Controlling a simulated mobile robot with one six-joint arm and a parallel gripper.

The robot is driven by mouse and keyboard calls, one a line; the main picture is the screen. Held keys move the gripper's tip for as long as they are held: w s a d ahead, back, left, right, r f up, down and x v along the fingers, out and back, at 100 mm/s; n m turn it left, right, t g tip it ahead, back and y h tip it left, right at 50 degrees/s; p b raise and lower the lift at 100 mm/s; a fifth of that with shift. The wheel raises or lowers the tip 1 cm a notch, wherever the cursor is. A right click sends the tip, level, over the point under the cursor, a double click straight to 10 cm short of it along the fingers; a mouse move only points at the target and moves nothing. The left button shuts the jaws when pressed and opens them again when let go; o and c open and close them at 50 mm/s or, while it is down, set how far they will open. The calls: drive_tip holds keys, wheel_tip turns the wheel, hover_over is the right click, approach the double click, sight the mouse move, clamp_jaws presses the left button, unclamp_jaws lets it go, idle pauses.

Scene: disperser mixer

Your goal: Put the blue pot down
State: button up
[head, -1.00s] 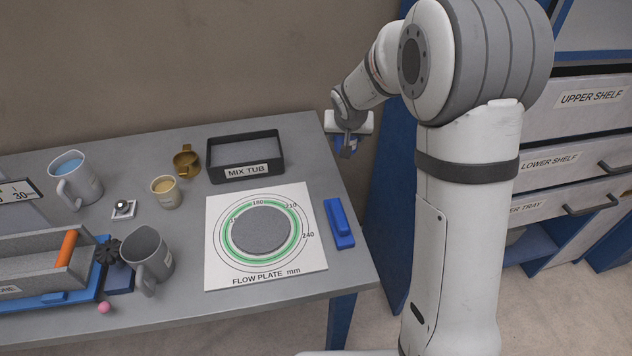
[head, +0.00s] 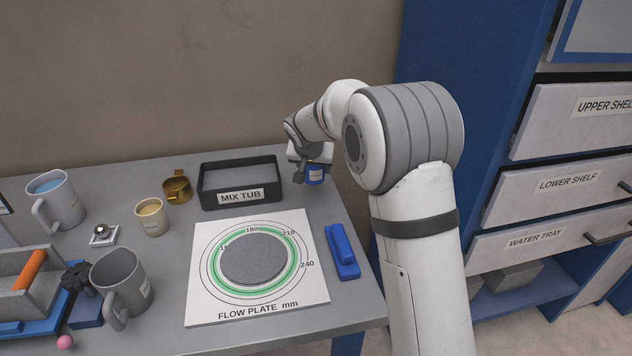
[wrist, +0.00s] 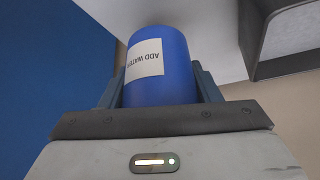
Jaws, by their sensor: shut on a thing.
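The blue pot (head: 316,176) is at the back right of the table, just right of the black mix tub. It also shows in the wrist view (wrist: 175,85), with a white "ADD WATER" label that appears upside down there. My gripper (head: 307,176) is shut on the pot, with one finger on each side of it in the wrist view. The pot looks roughly upright in the head view. I cannot tell whether its base touches the table (head: 345,295).
The mix tub (head: 240,198) stands close to the pot's left. A flow plate (head: 205,305) and a blue block-like tool (head: 342,250) lie nearer the front. Mugs, cups and other tools fill the left. The table's right edge is close, with a blue cabinet (head: 440,130) beyond.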

sight(314, 179)
drive_tip(key=shift+f, duration=2.2)
drive_tip(key=shift+f, duration=0.1)
drive_tip(key=shift+f+b, duration=0.15)
drive_tip(key=shift+b, duration=0.25)
drive_tip(key=o, duration=1.2)
drive_tip(key=shift+c, duration=0.2)
